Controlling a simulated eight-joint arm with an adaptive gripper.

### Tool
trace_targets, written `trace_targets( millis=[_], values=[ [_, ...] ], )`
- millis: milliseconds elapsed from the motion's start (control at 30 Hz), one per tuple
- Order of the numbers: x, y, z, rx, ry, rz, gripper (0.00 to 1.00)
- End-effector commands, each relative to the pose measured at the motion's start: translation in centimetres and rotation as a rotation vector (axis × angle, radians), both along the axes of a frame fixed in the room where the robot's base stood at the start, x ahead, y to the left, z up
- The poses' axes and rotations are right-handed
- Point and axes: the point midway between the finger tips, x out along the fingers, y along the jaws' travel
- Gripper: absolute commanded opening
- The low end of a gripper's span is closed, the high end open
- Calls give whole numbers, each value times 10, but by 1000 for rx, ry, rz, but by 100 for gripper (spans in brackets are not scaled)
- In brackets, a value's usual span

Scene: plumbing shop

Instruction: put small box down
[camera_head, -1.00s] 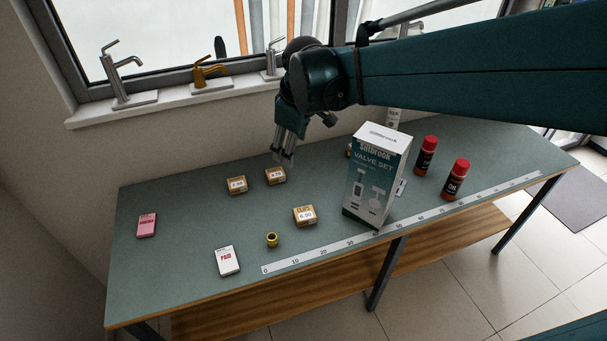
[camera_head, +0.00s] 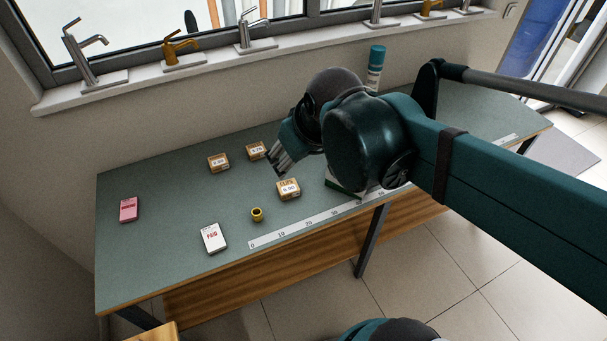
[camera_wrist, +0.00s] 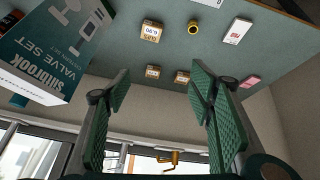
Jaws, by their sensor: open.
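Several small boxes are on the green table (camera_head: 150,255). One brown box with a white label (camera_head: 218,163) and a second (camera_head: 256,150) sit near the back edge. A third, marked clips (camera_head: 289,190), sits nearer the front. All three also show in the wrist view, the clips box (camera_wrist: 151,32) above the other two. My gripper (camera_head: 279,162) is above the table, its fingertips close to the second brown box in the head view. In the wrist view its fingers (camera_wrist: 165,95) are wide apart with nothing between them.
A tall valve set box (camera_wrist: 55,50) stands beside my gripper, mostly hidden by my arm in the head view. A brass fitting (camera_head: 257,214), a white card box (camera_head: 213,238) and a pink box (camera_head: 128,209) lie on the table. A ruler strip (camera_head: 300,231) runs along the front.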

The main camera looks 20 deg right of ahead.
Motion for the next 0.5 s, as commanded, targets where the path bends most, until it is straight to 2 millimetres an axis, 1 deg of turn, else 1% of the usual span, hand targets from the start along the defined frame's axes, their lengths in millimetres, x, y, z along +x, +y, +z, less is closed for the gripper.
trace_targets(
  millis=[33, 200, 333, 500],
  values=[
    [-9, 0, -3, 12, -9, -20, 53],
    [-31, 0, -12, 58, -42, -91, 53],
    [-43, 0, -17, 85, -62, -132, 53],
    [-51, 0, -21, 105, -75, -161, 53]
  ],
)
